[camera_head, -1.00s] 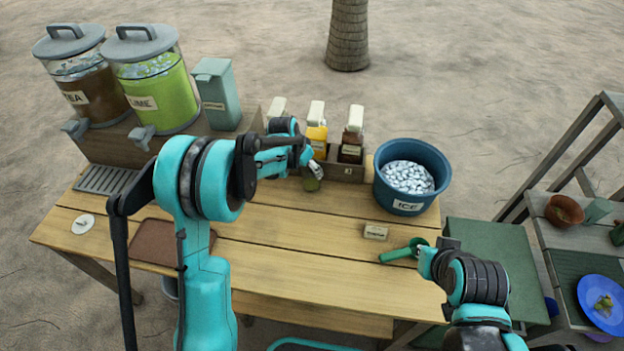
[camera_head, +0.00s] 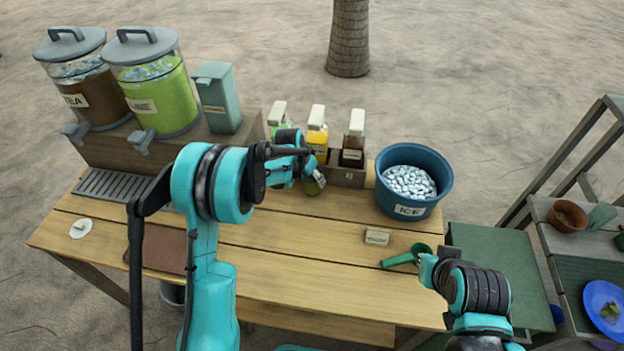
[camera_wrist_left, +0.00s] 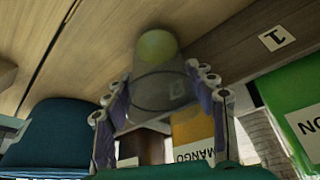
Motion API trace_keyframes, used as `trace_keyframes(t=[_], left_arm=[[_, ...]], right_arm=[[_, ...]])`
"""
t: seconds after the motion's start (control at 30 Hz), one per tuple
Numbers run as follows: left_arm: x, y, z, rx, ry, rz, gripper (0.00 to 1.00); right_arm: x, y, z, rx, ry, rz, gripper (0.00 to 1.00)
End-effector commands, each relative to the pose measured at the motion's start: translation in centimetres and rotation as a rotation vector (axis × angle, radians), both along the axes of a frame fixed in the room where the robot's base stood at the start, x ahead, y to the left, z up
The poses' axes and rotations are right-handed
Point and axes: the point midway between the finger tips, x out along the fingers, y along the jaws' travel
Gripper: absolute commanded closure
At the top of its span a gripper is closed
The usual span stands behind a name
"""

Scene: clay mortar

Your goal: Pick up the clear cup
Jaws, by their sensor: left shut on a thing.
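The clear cup (camera_wrist_left: 160,85) is between the fingers of my left gripper (camera_wrist_left: 163,100) in the left wrist view. The fingers are shut on its sides, and a yellow-green round patch shows at its far end. In the head view the cup (camera_head: 314,187) is small and dark greenish, by the table's back edge in front of the bottle rack, partly hidden by the left gripper (camera_head: 316,176). I cannot tell if it touches the table. My right gripper (camera_head: 428,266) is at the right front, close to a green scoop (camera_head: 402,258); its fingers are not clear.
A bottle rack (camera_head: 345,175) with several bottles stands just behind the cup. A blue ice bucket (camera_head: 411,208) is to its right. Tea (camera_head: 92,92) and lime (camera_head: 160,100) dispensers stand at back left. A small labelled block (camera_head: 377,237) lies mid-table; the front middle is clear.

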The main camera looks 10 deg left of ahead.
Motion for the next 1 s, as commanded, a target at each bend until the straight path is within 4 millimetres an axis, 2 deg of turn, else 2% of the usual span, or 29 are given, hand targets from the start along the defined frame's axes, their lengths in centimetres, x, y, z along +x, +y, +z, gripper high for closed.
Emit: trace_keyframes(t=[0.17,0.33,0.7,0.83,1.0], left_arm=[[0.0,0.0,1.7,0.0,-0.002,0.0,0.73],[0.0,0.0,4.7,0.0,-0.001,0.0,0.73],[-2.7,-7.3,8.8,-0.001,-0.001,-0.004,0.73],[-3.4,-9.3,10.0,0.001,-0.001,-0.003,0.73],[-3.9,-10.7,10.8,0.0,-0.001,-0.001,0.73]], right_arm=[[0.0,0.0,0.9,0.0,0.0,0.0,1.0],[0.0,0.0,2.2,0.0,0.0,0.0,1.0],[0.0,0.0,4.4,0.0,0.0,0.0,1.0],[0.0,0.0,5.0,0.0,0.0,0.0,1.0],[0.0,0.0,5.3,0.0,0.0,0.0,1.0]])
